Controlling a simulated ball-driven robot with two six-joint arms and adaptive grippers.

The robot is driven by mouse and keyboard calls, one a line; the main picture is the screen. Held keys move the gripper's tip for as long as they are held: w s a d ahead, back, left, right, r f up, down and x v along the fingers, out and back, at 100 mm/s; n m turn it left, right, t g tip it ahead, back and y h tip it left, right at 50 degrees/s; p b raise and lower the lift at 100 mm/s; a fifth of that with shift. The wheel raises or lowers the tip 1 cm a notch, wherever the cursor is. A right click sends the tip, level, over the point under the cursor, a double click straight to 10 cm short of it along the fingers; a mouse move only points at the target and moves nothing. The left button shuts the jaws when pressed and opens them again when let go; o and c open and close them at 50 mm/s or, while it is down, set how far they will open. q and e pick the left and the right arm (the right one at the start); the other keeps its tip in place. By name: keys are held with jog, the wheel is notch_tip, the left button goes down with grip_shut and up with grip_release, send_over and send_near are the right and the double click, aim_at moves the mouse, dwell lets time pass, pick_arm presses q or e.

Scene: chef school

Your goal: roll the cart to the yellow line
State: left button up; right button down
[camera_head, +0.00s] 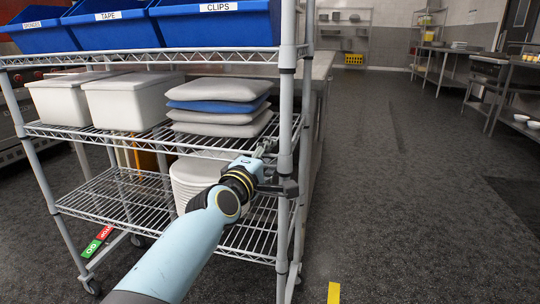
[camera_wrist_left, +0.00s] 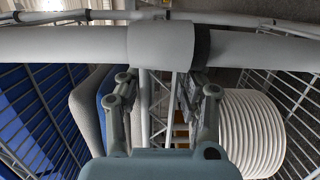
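The cart (camera_head: 286,118) is a grey wire-shelf trolley with several levels, filling the left half of the head view. My left gripper (camera_head: 272,170) is at the cart's near right corner post, at middle-shelf height. The fingertips are partly hidden. A short piece of yellow line (camera_head: 334,292) shows on the floor at the bottom, just right of the cart. My right gripper is not in view.
The cart carries blue bins (camera_head: 215,27), white tubs (camera_head: 128,102), folded cushions (camera_head: 219,107) and a stack of white plates (camera_head: 190,178). Dark floor (camera_head: 400,200) is open to the right. Steel tables (camera_head: 500,90) line the right side; a counter stands behind the cart.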

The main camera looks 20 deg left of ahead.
pick_arm(q)
jog(key=shift+o, duration=1.4)
jog(key=shift+r, duration=0.1)
jog(key=shift+s, duration=0.45)
jog(key=s, duration=1.1)
jog(key=shift+a, duration=0.45)
